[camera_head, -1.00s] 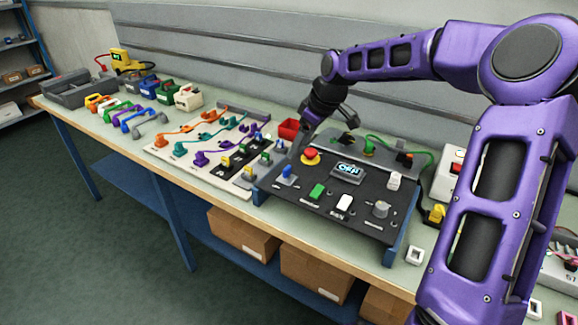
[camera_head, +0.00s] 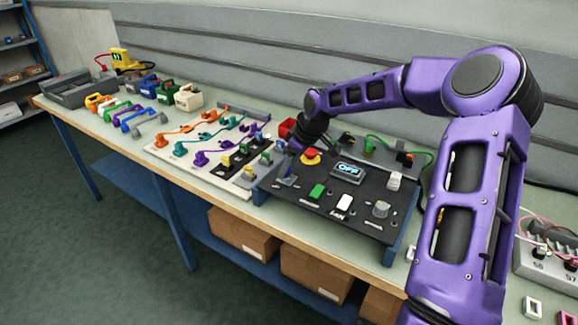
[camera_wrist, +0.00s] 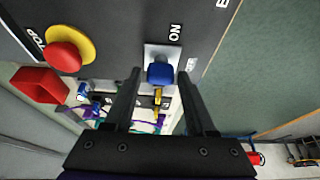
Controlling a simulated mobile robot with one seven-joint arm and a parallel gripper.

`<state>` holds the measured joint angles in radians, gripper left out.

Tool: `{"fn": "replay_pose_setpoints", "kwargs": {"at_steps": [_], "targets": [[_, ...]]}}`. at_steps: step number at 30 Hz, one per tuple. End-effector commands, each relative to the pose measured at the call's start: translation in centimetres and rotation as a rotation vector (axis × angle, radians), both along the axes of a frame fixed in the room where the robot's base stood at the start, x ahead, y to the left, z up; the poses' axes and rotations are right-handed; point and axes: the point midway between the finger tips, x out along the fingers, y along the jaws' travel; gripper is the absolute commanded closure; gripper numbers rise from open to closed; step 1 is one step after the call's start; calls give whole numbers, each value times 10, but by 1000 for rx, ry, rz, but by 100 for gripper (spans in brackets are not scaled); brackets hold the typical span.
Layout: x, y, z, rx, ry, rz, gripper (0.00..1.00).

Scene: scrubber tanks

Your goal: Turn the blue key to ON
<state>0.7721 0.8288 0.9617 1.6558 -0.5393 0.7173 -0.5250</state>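The blue key (camera_wrist: 160,73) sits on a light plate on the dark control panel (camera_head: 345,205). In the wrist view the word ON is printed beside the plate. My gripper (camera_wrist: 160,82) is open, with one finger on each side of the key; I cannot tell whether either finger touches it.
A red stop button on a yellow base (camera_head: 311,156) is close beside my gripper, with a red bin (camera_wrist: 38,85) behind it. A green switch (camera_head: 317,192), a white switch (camera_head: 344,202) and a grey knob (camera_head: 381,209) stand along the panel. A cable board (camera_head: 180,160) lies to the left.

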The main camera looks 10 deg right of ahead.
Motion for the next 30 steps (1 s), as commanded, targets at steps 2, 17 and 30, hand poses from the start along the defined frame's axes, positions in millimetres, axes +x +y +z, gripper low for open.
{"fn": "replay_pose_setpoints", "kwargs": {"at_steps": [2,17,30], "targets": [[0,0,0,0,0,0,60],[0,0,0,-2,0,-12,100],[-1,2,-2,-6,-5,-259,100]]}}
